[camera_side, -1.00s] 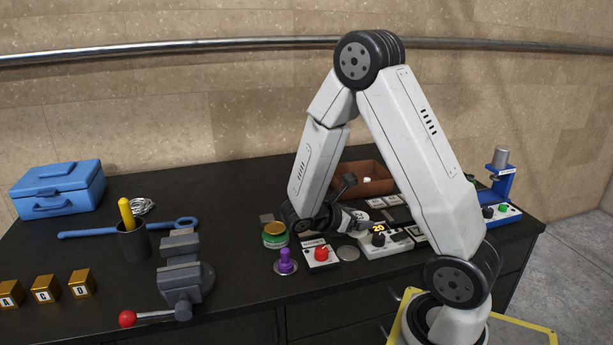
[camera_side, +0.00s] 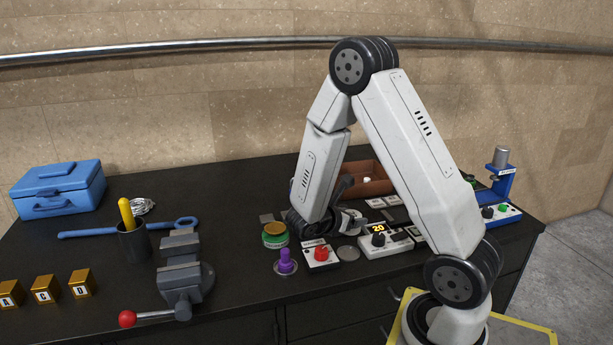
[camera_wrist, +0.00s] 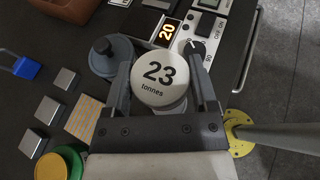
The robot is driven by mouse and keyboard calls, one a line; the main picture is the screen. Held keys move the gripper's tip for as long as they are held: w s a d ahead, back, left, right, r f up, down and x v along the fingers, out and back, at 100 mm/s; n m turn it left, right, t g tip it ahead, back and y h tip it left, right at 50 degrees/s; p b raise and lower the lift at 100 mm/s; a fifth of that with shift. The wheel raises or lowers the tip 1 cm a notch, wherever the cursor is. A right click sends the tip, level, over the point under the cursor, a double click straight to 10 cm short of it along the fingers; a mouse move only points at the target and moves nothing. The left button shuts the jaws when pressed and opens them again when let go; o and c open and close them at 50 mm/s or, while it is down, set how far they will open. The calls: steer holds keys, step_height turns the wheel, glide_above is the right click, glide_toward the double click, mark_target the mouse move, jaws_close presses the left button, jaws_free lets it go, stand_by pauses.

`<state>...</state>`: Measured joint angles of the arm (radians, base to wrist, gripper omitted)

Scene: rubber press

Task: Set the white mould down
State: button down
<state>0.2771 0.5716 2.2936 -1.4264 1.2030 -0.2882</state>
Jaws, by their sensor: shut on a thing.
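In the side view my gripper (camera_side: 322,221) is low over the bench, right of the green and yellow round button. The arm hides most of the gripper there, and I cannot tell whether the mould touches the bench.
A grey round pot with a black knob (camera_wrist: 109,53) stands close beside the left finger. A control box with a "20" display (camera_side: 378,240) and a box with a red knob (camera_side: 321,255) are near. A brown tray (camera_side: 372,180) lies behind. A vise (camera_side: 183,270) stands left.

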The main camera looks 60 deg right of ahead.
steer(key=shift+f, duration=0.8)
steer(key=shift+f, duration=1.75)
steer(key=shift+f, duration=0.25)
steer(key=shift+f, duration=0.2)
steer(key=shift+s+f, duration=0.1)
steer(key=shift+f, duration=0.15)
jaws_free()
steer(key=shift+r, duration=0.15)
